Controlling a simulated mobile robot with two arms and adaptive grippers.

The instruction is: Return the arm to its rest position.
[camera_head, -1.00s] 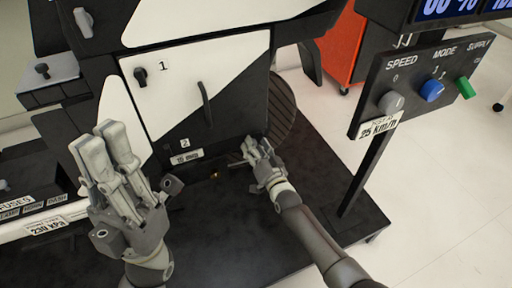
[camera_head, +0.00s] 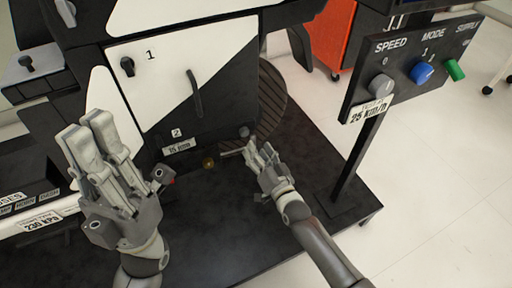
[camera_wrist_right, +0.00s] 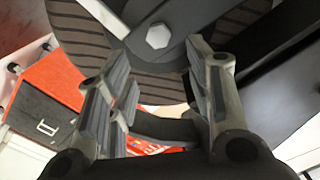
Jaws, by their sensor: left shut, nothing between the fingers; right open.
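My left gripper (camera_head: 96,140) is raised on the left side of the head view, its fingers together and empty, in front of the black and white rig. My right gripper (camera_head: 257,150) is low in front of the rig's lower edge, beside the dark ribbed wheel (camera_head: 274,105). In the right wrist view its fingers (camera_wrist_right: 160,75) are apart with nothing between them. A grey hex bolt head (camera_wrist_right: 159,36) shows just beyond the fingertips, on a dark part over the ribbed disc. I cannot tell whether the fingers touch anything.
The white panel (camera_head: 155,75) has a knob and a black handle (camera_head: 194,92). A control box (camera_head: 410,70) with grey, blue and green knobs stands on a post (camera_head: 357,155) at the right. The black platform (camera_head: 235,225) is mostly bare. A red cabinet (camera_head: 334,35) stands behind.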

